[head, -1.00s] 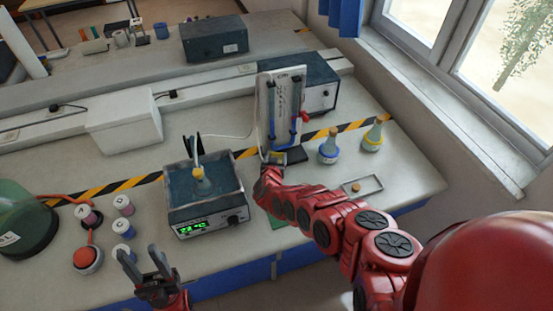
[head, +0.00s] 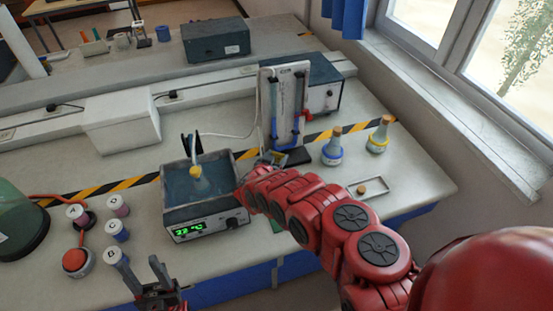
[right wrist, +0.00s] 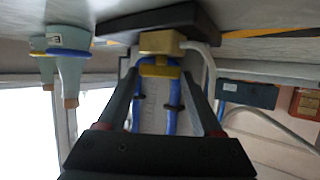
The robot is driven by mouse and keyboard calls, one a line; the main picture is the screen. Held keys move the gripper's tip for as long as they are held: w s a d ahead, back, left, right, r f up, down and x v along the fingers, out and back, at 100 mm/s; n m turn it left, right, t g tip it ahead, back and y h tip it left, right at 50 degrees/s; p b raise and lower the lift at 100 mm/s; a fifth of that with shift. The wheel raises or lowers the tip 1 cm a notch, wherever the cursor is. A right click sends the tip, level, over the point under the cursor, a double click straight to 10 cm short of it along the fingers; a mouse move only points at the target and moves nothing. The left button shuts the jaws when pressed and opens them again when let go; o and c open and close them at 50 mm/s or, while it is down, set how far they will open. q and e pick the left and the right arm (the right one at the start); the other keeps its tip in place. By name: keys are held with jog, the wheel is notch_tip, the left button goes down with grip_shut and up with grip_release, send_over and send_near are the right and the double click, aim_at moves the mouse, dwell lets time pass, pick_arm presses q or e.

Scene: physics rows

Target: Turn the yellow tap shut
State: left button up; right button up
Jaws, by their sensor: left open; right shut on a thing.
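The yellow tap (right wrist: 160,70) is in the middle of the right wrist view, below a tan block on the tubing of the U-tube board (head: 304,80). My right gripper (right wrist: 161,74) has one finger on each side of the tap and is shut on it. In the head view my right gripper (head: 262,164) is at the foot of the board, and my red wrist largely hides the tap. My left gripper (head: 155,272) is open and empty at the bench's front edge, away from the tap.
A water bath (head: 200,216) with a flask (head: 199,183) stands left of my right wrist. A blue-collared flask (head: 332,152) and a yellow-collared flask (head: 378,139) stand right of the board. A small tray (head: 377,187) lies in front of them. Labelled jars (head: 117,230) stand at left.

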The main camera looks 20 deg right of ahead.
jog(key=o, duration=1.4)
jog(key=shift+c, duration=0.2)
jog(key=shift+r, duration=0.6)
jog(key=shift+w+r+b, duration=0.1)
jog(key=shift+r+b, duration=0.5)
jog(key=shift+r, duration=0.25)
jog(key=s+a+r+p, duration=0.1)
jog(key=s+a+p, duration=0.1)
jog(key=s+p, duration=0.3)
jog(key=s+a+r+p, duration=0.1)
jog(key=s+p, duration=0.4)
jog(key=s, duration=0.5)
jog(key=shift+s+a, duration=0.35)
jog(key=shift+a, duration=0.25)
